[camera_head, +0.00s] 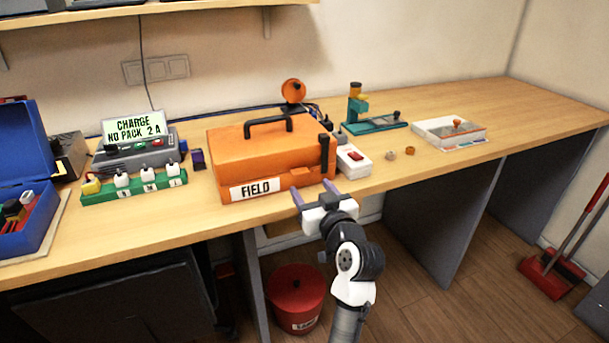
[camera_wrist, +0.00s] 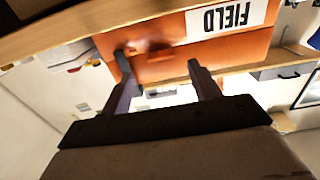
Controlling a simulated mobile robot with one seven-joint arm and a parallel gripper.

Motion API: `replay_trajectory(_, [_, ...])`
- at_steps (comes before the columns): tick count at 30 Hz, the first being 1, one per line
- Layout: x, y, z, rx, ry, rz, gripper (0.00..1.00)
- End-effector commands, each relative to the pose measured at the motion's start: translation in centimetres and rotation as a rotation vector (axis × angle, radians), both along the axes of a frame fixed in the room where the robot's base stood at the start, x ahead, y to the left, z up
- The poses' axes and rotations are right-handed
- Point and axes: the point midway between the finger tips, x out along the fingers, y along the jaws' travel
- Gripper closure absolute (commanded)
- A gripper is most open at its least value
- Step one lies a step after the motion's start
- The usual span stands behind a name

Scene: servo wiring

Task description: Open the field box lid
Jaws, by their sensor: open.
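The orange field box (camera_head: 262,158) stands on the bench with its lid (camera_head: 245,140) shut. It has a black carry handle (camera_head: 268,122) on top and a white FIELD label (camera_head: 254,189) on its front. A black upright piece (camera_head: 324,155) stands at its front right corner. My gripper (camera_head: 312,190) is open and empty, just in front of the box's lower right front. In the wrist view the box front (camera_wrist: 225,48) and label (camera_wrist: 232,17) appear upside down, beyond my open fingers (camera_wrist: 158,65). A dark, blurred part on the front shows between the fingertips; contact cannot be told.
A white switch box (camera_head: 352,162) sits close to the field box's right side. A green power strip (camera_head: 134,187) and a grey charger (camera_head: 140,152) stand at left. A teal stand (camera_head: 376,125) and white tray (camera_head: 448,132) are farther right. The bench between is mostly clear.

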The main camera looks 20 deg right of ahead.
Motion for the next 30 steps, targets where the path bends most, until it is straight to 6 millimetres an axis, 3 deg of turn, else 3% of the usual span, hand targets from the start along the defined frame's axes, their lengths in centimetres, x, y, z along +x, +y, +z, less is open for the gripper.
replay_trajectory(3, [2.3, 0.1, 0.2, 0.000, 0.000, 0.002, 0.38])
replay_trajectory(9, [4.6, 0.1, 0.1, -0.001, -0.001, 0.002, 0.38])
replay_trajectory(21, [5.3, 0.1, 0.0, -0.001, -0.001, 0.000, 0.40])
replay_trajectory(30, [5.2, 0.1, 0.0, -0.001, -0.001, 0.000, 0.79])
